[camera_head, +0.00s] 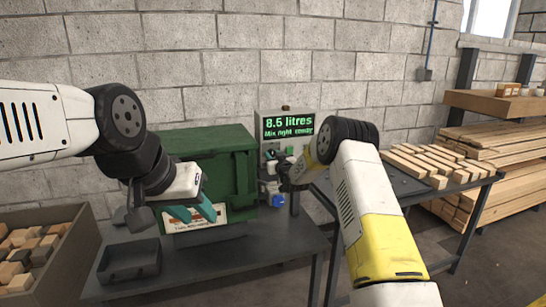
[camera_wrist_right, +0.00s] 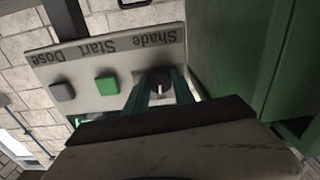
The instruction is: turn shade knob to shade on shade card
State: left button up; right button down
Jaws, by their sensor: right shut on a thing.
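The shade knob (camera_wrist_right: 159,80) is a dark round knob with a pale pointer mark, under the word "Shade" on a grey panel (camera_wrist_right: 120,58). My right gripper (camera_wrist_right: 158,96) has its teal fingers shut on the knob, one on each side; in the head view my right gripper (camera_head: 280,168) hides much of the panel. A white card with a reddish-brown patch (camera_head: 208,217) is on the front of the green machine (camera_head: 215,150); its small print is unreadable, and I cannot tell whether it is the shade card. My left gripper (camera_head: 192,213) is open and empty in front of it.
A green Start button (camera_wrist_right: 107,86) and grey Dose button (camera_wrist_right: 62,91) are beside the knob. The display (camera_head: 288,127) reads "8.5 litres, Mix right away". A dark tray (camera_head: 130,262) is on the table, a crate of blocks (camera_head: 62,262) left, planks (camera_head: 425,165) right.

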jog(key=m, duration=0.7)
jog(key=shift+d+f, duration=0.1)
jog(key=m, duration=0.3)
jog(key=shift+m, duration=2.3)
jog(key=c, duration=1.1)
grip_release()
jog(key=shift+o, duration=0.2)
jog(key=v, duration=0.7)
jog(key=shift+s, duration=0.4)
